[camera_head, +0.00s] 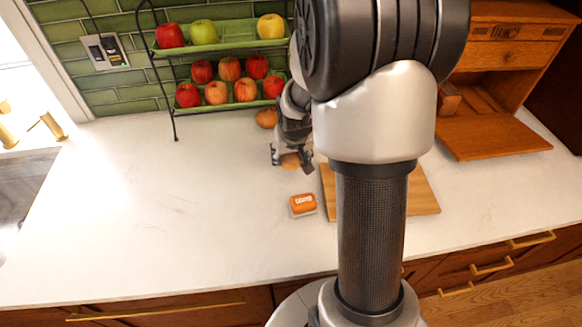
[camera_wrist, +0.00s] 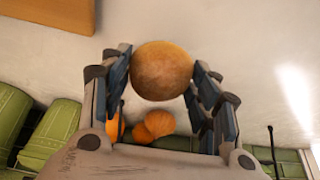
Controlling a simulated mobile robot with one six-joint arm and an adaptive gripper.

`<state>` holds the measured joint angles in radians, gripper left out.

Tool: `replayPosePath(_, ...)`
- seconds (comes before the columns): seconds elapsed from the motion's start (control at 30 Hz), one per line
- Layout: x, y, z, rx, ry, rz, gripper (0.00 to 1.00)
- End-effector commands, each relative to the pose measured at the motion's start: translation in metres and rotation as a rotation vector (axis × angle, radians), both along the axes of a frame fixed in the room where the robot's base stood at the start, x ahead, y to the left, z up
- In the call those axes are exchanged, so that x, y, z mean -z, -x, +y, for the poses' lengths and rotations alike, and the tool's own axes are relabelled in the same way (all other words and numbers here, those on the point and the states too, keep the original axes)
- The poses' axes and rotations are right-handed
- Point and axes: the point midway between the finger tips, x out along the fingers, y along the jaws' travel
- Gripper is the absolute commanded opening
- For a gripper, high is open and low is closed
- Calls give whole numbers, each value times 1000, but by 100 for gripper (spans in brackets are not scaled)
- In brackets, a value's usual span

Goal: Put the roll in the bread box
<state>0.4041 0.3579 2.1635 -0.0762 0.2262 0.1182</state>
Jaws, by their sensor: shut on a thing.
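The roll (camera_wrist: 161,70) is round and golden brown, between the two fingers of my gripper (camera_wrist: 162,77) in the wrist view. In the head view my gripper (camera_head: 291,160) is shut on the roll (camera_head: 290,160), left of the cutting board. I cannot tell whether the roll touches the counter. The wooden bread box (camera_head: 505,55) stands at the back right. Its front flap (camera_head: 495,137) is folded down onto the counter, so the box is open. A brown object (camera_head: 448,101) shows inside at the left; my arm hides part of the box.
A two-tier rack (camera_head: 225,47) of apples stands at the back wall. A round orange item (camera_head: 266,118) lies before it. A sink (camera_head: 25,190) is far left. The left counter is clear.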

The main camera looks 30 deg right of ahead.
Motion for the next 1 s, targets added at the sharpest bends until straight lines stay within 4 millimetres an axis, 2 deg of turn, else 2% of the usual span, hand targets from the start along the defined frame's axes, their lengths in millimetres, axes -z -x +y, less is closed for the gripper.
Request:
replayPosePath(0.23, 39, 1, 0, -1, -1, 4, 38)
replayPosePath(0.63, 43, 0, 0, 0, 0, 1, 38)
replayPosePath(0.67, 43, 0, 0, 0, 0, 1, 56)
replayPosePath(0.93, 42, 0, 0, 0, 0, 1, 74)
replayPosePath(1.0, 42, 0, 0, 0, 0, 1, 76)
